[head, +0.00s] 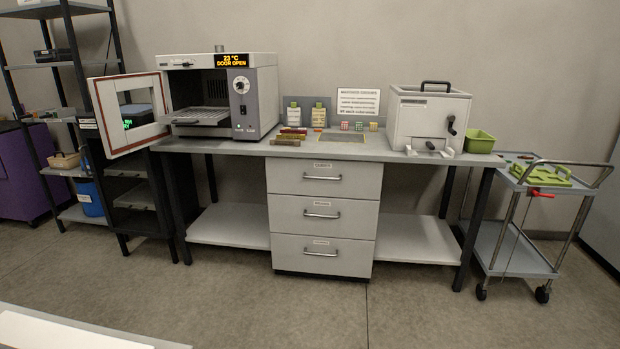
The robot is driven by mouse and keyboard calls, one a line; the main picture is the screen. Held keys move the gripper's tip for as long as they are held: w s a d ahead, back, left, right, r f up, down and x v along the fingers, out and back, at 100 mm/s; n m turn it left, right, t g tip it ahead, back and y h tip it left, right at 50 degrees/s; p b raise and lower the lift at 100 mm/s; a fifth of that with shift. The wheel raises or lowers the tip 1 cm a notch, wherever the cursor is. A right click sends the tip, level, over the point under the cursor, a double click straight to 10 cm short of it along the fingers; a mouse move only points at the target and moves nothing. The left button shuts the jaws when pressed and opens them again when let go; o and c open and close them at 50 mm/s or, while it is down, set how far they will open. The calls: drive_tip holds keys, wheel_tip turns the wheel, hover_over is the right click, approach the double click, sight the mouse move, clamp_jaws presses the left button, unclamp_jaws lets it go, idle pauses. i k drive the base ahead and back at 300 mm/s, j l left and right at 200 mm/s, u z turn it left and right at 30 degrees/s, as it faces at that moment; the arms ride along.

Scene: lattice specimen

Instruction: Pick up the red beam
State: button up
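Several small coloured beams lie side by side on the grey bench top, right of the oven. One of them, toward the back of the group, looks like the red beam (294,130). A yellowish beam (291,136) and a brown beam (285,142) lie in front of it. They are small in the picture, so their exact colours and contacts are hard to tell. My gripper is not in view.
The bench (240,147) carries an oven (252,100) with its door (128,115) swung open to the left. Small patterned cubes (358,126) and a white crank box (420,118) stand right of the beams. A cart (520,262) stands at right. The floor ahead is clear.

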sight(282, 130)
drive_tip(key=i, duration=1.9)
drive_tip(key=i+u, duration=0.1)
drive_tip(key=i, duration=0.65)
drive_tip(key=i+l+u, duration=0.1)
drive_tip(key=i, duration=0.6)
